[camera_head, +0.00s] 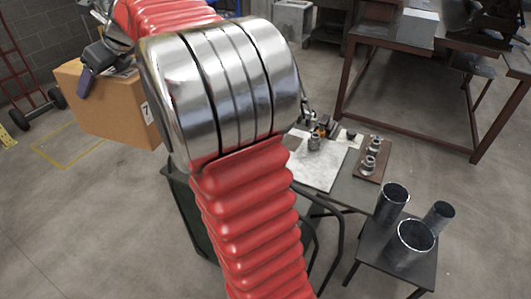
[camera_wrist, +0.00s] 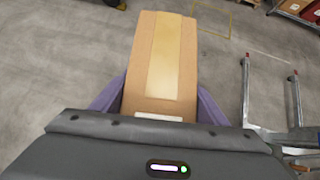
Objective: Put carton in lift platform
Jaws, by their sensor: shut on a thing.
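The brown carton (camera_head: 110,110) is at the left in the head view, with a white label marked 7 on its side. My gripper (camera_head: 98,62) is at its upper edge, partly hidden by my arm. In the wrist view, the purple fingers of my gripper (camera_wrist: 158,100) are on both sides of the carton (camera_wrist: 160,65), which has a tan tape strip along it. The gripper is shut on the carton. A grey metal frame with two red-tipped prongs (camera_wrist: 246,95) stands at the right in the wrist view; I cannot tell whether it belongs to the lift platform.
A red hand truck (camera_head: 22,75) stands at the far left. A yellow floor outline (camera_head: 58,158) lies near the carton. A small workbench (camera_head: 318,165) with tools and a stool (camera_head: 375,258) with several metal duct pieces stand at the right. The left foreground floor is clear.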

